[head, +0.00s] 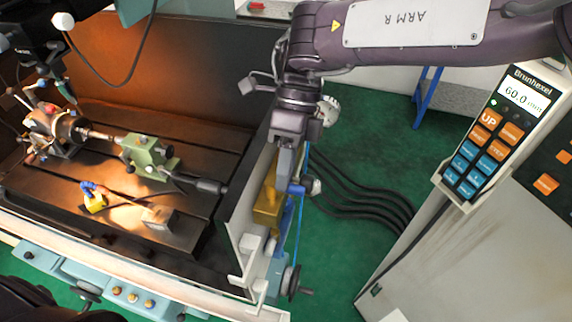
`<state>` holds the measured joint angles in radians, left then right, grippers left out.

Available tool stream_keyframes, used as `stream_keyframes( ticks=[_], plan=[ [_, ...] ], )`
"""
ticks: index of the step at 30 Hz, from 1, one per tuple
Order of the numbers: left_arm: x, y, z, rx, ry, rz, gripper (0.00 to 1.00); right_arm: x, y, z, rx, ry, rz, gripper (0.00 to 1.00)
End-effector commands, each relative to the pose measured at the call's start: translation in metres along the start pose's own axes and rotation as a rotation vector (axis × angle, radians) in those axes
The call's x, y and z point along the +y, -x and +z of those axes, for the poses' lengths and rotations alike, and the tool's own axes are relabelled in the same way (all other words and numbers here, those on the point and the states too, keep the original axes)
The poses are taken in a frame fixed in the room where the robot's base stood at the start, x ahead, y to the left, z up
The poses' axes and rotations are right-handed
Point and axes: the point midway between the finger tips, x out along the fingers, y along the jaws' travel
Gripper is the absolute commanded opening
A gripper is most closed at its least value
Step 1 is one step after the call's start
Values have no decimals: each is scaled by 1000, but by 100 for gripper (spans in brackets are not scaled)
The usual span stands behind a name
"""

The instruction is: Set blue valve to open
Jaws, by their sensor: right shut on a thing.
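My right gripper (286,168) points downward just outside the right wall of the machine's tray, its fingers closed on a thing. A small blue part (296,189), which looks like the blue valve's handle, shows right at the fingertips. The fingers hide most of it, so its exact angle cannot be read. A blue hose (298,232) runs down below it. A gold-coloured block (269,203) stands just left of the fingers. My left gripper does not show.
The machine table (105,165) at left carries a chuck (52,130), a green tailstock (149,157) and a grey block (159,217). The tray wall (237,205) stands beside my right gripper. Black cables (365,205) cross the green floor. A control panel (497,140) stands at right.

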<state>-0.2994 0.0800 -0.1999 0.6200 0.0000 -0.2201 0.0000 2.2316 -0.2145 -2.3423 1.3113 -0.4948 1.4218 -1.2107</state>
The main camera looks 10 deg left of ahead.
Motion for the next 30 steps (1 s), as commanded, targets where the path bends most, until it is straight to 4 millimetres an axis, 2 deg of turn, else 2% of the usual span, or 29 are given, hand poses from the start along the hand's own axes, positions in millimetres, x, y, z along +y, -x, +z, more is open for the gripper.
stream_keyframes(
  ticks=[16,17,18,26,30],
  plan=[
    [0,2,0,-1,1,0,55,-1,1,0,11,19,-1,0],
    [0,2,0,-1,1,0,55,-1,1,0,11,19,-1,21],
    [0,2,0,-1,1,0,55,-1,1,0,11,19,-1,26],
    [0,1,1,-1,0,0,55,-1,1,0,11,18,-1,26],
    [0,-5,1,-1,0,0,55,-2,9,1,10,17,-3,26]
  ],
)
